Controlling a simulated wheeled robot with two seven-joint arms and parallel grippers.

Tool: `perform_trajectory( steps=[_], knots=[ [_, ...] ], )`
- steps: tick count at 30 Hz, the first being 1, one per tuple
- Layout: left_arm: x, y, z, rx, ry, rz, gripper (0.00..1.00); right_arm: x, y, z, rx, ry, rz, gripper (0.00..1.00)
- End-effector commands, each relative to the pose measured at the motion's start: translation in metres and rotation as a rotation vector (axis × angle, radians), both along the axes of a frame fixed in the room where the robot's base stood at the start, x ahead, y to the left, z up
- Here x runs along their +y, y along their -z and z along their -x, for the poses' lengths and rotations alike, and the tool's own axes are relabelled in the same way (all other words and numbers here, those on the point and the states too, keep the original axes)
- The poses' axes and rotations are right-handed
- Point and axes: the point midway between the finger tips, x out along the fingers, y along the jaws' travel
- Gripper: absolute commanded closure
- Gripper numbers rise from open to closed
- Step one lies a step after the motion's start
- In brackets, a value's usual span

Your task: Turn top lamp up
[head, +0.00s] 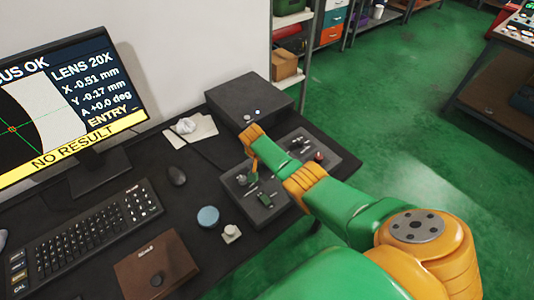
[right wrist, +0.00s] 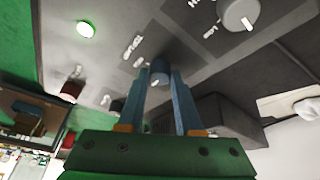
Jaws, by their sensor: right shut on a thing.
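A dark grey control box (head: 288,208) with several knobs and switches lies on the black desk. In the right wrist view the two bluish fingers of my right gripper (right wrist: 160,85) are shut on a small dark blue-grey knob (right wrist: 160,67) on the panel. White labels (right wrist: 132,46) beside the knob are too blurred and tilted to read surely, so I cannot confirm which is the top lamp. The monitor (head: 75,105) shows "LENS 20X" and "NO RESULT" on a yellow bar. My left gripper is not in view.
A larger grey knob (right wrist: 240,14), a lit green button (right wrist: 86,29) and a red knob (right wrist: 72,90) are near the fingers.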

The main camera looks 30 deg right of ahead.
Motion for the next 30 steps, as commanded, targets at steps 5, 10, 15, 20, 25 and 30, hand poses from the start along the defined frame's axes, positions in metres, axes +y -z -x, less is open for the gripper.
perform_trajectory(
  steps=[5, 10, 15, 20, 25, 30],
  knots=[
    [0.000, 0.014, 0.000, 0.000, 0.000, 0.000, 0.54, 0.000, 0.002, -0.002, -0.004, 0.100, 0.001, 1.00],
    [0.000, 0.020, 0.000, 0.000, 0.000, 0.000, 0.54, 0.000, 0.001, -0.002, -0.004, 0.164, 0.002, 1.00],
    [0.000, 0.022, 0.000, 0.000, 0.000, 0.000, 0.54, -0.001, 0.000, -0.002, -0.004, 0.198, 0.002, 1.00],
    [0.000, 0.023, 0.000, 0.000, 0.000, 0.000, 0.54, -0.001, -0.001, -0.002, -0.004, 0.208, 0.002, 1.00],
    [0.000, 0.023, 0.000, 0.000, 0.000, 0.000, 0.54, -0.001, -0.002, -0.002, -0.005, 0.209, 0.002, 1.00],
    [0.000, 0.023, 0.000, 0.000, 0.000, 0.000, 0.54, -0.001, -0.002, -0.002, -0.005, 0.209, 0.002, 0.61]
  ],
)
